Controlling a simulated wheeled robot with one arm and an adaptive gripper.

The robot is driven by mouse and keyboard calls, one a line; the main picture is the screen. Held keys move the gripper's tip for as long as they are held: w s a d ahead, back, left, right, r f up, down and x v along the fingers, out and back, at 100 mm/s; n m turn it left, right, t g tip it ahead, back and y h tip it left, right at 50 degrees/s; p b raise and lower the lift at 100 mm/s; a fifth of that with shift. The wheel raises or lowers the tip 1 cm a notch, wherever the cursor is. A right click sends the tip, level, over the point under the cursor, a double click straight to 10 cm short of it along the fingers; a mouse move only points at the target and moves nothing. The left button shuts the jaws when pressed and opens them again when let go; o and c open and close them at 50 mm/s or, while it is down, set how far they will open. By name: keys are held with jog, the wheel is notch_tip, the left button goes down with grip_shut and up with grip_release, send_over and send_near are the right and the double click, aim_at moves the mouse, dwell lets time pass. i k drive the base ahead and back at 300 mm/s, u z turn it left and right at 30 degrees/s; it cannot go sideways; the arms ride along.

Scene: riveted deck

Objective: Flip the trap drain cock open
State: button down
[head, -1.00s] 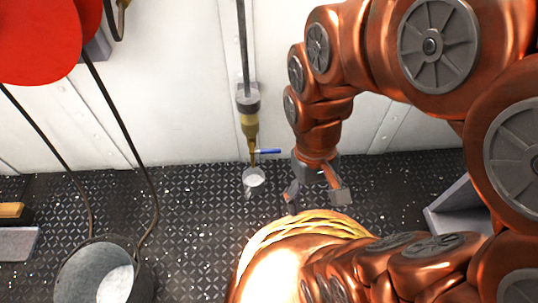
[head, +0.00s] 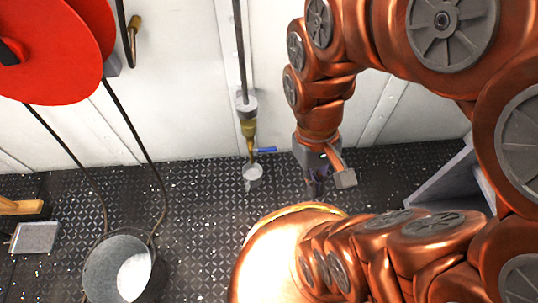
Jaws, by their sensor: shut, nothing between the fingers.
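The brass trap drain cock (head: 249,130) hangs at the bottom of a thin vertical pipe by the white wall. Its blue lever (head: 266,150) sticks out to the right, about level. A small pale cup (head: 252,173) is just below the cock's outlet. My gripper (head: 330,182) points down to the right of the lever, clear of it in the picture. Its fingers are shut with nothing held. How far the gripper is from the wall compared with the lever is hard to tell.
A red reel (head: 60,45) is at upper left, with dark hoses running down to a grey metal bucket (head: 103,284). A grey block (head: 36,237) lies at far left. Riveted deck (head: 200,220) is bare between bucket and cup. A grey angled panel (head: 430,187) stands at right.

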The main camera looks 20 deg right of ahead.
aim_at(251, 150)
jog(key=z, duration=1.8)
jog(key=k, duration=1.55)
jog(key=u, duration=1.9)
jog(key=i, duration=0.5)
jog(key=u, duration=0.05)
